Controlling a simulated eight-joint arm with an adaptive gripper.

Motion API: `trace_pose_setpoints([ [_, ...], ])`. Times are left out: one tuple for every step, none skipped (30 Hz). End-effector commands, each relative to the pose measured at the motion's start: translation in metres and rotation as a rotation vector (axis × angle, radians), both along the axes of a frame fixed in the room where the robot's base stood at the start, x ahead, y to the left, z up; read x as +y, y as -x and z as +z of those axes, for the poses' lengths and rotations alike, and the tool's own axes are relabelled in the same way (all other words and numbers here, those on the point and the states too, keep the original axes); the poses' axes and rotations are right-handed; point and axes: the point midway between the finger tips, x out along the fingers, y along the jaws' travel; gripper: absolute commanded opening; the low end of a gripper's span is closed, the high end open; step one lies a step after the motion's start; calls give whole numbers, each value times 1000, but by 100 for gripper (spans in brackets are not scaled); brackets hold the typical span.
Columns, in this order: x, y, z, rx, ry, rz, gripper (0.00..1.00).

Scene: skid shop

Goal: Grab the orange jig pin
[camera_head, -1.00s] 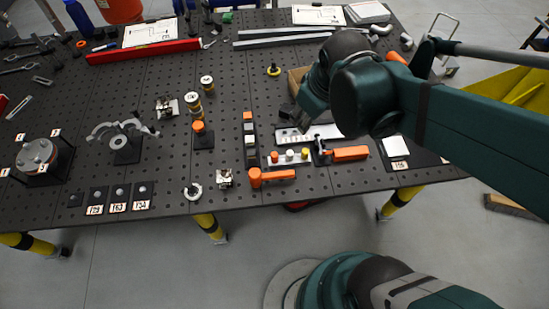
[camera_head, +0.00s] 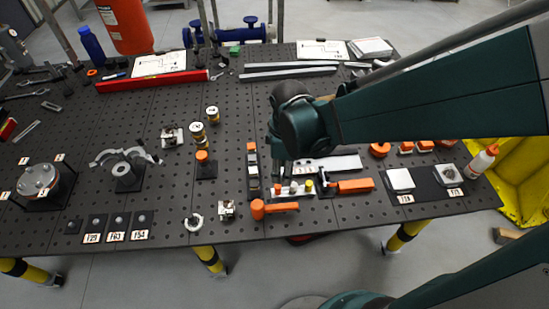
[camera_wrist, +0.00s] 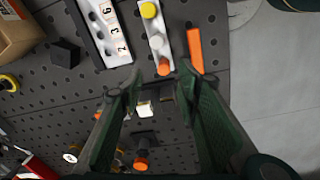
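The orange jig pin (camera_wrist: 163,67) stands in a light strip at the end of a row with a white pin (camera_wrist: 155,41) and a yellow pin (camera_wrist: 149,10). In the head view the orange pin (camera_head: 277,189) is at the left end of the row, close below my gripper (camera_head: 282,170). In the wrist view my gripper (camera_wrist: 160,80) is open and empty. Its two fingertips lie to the left and right of the orange pin in the picture, with space on both sides. How far above the pin they are is unclear.
An orange-handled clamp (camera_head: 280,207) lies just in front of the pin strip, and another orange handle (camera_head: 356,185) lies to its right. A block rack (camera_head: 252,170) stands close on the left. A numbered plate (camera_wrist: 106,30) lies behind the strip. The perforated table (camera_head: 100,120) has free room at left.

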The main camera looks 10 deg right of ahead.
Motion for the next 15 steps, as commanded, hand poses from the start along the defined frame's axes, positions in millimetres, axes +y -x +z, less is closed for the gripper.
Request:
trace_pose_setpoints([
  [4,-1,-7,12,4,27,33],
  [5,-1,-10,17,7,43,33],
  [8,-1,-13,25,9,62,33],
  [9,0,-16,30,12,74,33],
  [10,0,-18,35,13,86,33],
  [11,1,-21,41,15,98,33],
  [12,0,-22,43,16,105,33],
  [12,0,-23,46,16,111,33],
  [13,0,-24,48,18,118,33],
  [13,1,-25,49,18,122,33],
  [13,1,-25,51,19,125,33],
  [14,1,-26,52,19,126,33],
  [14,1,-26,52,18,127,33],
  [14,1,-26,52,18,127,33],
  [14,1,-26,52,18,127,33],
])
